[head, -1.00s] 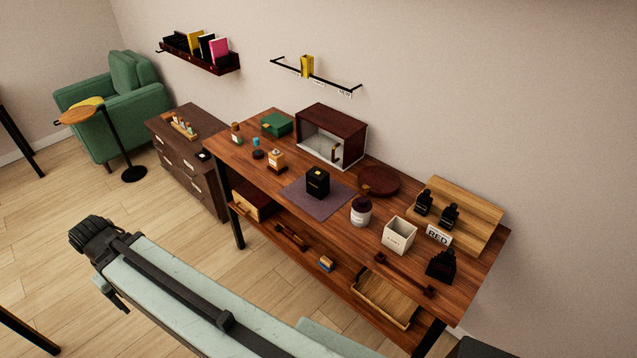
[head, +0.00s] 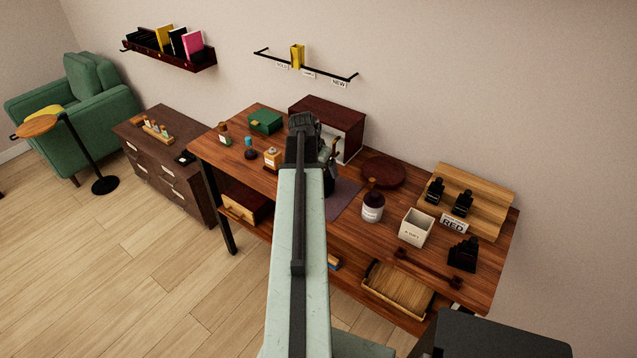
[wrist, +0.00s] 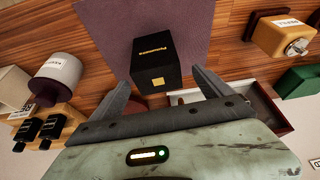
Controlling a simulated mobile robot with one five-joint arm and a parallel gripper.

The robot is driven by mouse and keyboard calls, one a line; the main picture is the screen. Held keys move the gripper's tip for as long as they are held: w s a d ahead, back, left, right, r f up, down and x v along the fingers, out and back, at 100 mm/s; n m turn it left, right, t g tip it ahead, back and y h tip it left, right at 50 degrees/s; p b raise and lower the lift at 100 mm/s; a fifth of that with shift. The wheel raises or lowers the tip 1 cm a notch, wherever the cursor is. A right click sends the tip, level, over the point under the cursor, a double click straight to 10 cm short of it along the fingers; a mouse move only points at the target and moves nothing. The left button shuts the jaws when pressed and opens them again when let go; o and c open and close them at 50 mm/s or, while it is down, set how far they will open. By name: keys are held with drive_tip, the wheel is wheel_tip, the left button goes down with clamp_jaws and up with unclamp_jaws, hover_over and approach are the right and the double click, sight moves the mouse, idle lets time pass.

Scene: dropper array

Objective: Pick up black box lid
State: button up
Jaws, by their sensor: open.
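The black box (wrist: 155,62) with gold lettering and a small gold label stands on the purple mat (wrist: 110,25) in the wrist view. A seam between its lid and body is not clear to me. My gripper (wrist: 160,80) is open and empty, its fingers spread on either side of the box's near end. I cannot tell whether they touch it. In the head view my gripper (head: 304,122) and arm hide the box, and only part of the mat (head: 345,198) shows to the right of the arm.
A dark red open-fronted cabinet (head: 328,108) stands behind my gripper. A white jar with a dark top (head: 372,207), a round dark red disc (head: 383,170) and a white bin (head: 416,228) are to the right. Small bottles and a green box (head: 265,121) are to the left.

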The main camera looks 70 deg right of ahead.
drive_tip(key=shift+b+x, duration=1.3)
drive_tip(key=shift+x, duration=0.2)
drive_tip(key=b+x, duration=0.2)
drive_tip(key=a+b+x, duration=0.1)
drive_tip(key=b+x, duration=0.2)
drive_tip(key=shift+s+f, duration=0.1)
drive_tip(key=shift+f, duration=0.25)
drive_tip(key=shift+r, duration=0.2)
drive_tip(key=c, duration=1.4)
